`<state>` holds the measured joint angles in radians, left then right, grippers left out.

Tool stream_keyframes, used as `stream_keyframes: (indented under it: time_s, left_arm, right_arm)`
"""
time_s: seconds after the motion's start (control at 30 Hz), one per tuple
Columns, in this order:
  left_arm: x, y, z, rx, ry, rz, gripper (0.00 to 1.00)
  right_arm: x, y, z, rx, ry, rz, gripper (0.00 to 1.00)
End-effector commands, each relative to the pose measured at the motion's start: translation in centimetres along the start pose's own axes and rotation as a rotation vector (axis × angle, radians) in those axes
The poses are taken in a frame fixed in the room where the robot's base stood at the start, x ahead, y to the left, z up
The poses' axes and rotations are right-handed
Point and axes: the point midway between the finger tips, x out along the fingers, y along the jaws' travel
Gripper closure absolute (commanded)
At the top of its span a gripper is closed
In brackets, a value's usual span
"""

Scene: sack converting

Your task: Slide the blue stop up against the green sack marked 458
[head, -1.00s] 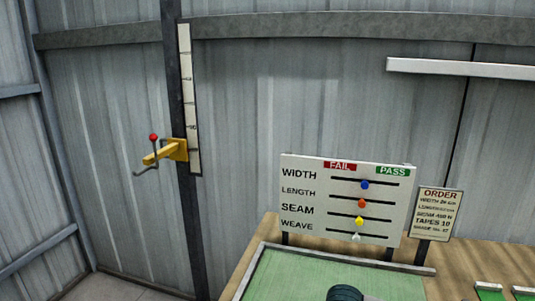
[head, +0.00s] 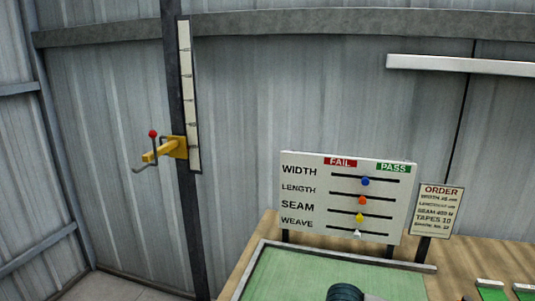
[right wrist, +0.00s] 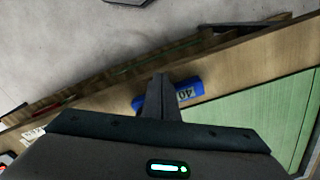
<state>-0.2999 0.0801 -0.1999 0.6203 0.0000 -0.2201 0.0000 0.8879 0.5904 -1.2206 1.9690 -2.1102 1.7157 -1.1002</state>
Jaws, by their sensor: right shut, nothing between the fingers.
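A blue block (right wrist: 188,93) with a partly hidden number that seems to start with 40 lies on the wooden bench in the right wrist view. I cannot tell whether it is the blue stop. My right gripper (right wrist: 160,78) is shut and empty, its fingers in front of the block and hiding part of it; I cannot tell whether they touch it. No sack marked 458 can be made out. Green pieces (head: 492,291) are cut off at the lower right of the head view. My left gripper is not in view.
A green mat (head: 300,275) with a raised grey edge lies on the bench (head: 460,262). Behind it stand a WIDTH, LENGTH, SEAM and WEAVE board (head: 300,195) with coloured sliders and an ORDER sign (head: 436,210). A yellow bracket (head: 165,150) is on the wall post.

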Motion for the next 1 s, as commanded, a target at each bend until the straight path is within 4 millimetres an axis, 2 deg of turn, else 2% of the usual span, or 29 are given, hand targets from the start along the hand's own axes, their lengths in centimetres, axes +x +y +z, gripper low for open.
stream_keyframes:
  time_s: [1.0]
  left_arm:
    - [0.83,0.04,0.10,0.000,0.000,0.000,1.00]
  right_arm:
    - [-0.40,0.01,-0.01,0.000,0.000,0.000,1.00]
